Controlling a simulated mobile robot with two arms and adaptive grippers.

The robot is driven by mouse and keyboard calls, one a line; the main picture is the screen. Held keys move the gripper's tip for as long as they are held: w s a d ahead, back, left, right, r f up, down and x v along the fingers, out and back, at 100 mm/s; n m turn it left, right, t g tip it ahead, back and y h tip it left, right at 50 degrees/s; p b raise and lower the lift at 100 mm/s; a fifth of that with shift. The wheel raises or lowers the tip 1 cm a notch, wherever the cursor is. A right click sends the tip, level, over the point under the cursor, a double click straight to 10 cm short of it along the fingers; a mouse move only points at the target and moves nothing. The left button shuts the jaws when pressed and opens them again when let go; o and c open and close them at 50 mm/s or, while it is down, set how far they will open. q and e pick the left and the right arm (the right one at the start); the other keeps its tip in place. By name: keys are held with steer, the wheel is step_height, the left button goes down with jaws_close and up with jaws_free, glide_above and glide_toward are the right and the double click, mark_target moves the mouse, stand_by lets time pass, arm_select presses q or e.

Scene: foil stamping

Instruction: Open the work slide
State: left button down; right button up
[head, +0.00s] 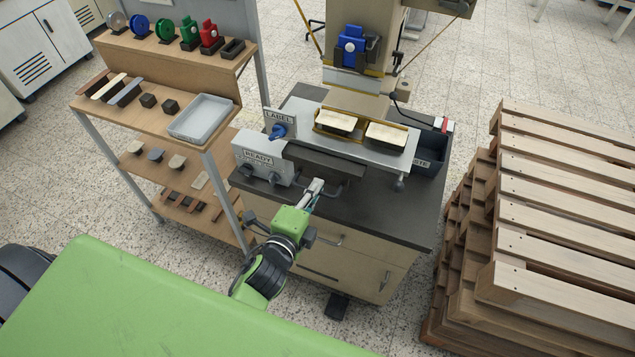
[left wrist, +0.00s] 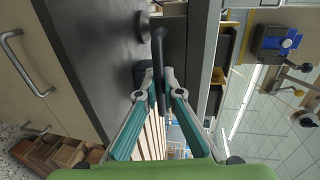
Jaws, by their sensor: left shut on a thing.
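The work slide (head: 325,160) shows in the head view as a dark plate low on the front of the stamping machine, with a dark bar handle (head: 345,189) at its front. My left gripper (head: 316,187) is at this handle. In the left wrist view the fingers of my left gripper (left wrist: 166,78) close around the handle bar (left wrist: 158,55), and the fingertips partly hide it. My right gripper does not show in either view.
The machine stands on a dark-topped cabinet (head: 405,222) with drawer handles below. A wooden shelf (head: 150,107) with a grey tray (head: 203,117) stands left. Stacked pallets (head: 560,190) stand close on the right. Two pale blocks lie in holders above the slide.

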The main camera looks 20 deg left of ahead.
arm_select(q)
steer(key=shift+s+f, duration=0.15)
steer(key=shift+f, duration=0.05)
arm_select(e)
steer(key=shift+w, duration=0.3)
arm_select(q)
steer(key=c, duration=2.2)
jaws_free()
steer(key=shift+s+r, duration=0.15)
steer(key=v, duration=1.2)
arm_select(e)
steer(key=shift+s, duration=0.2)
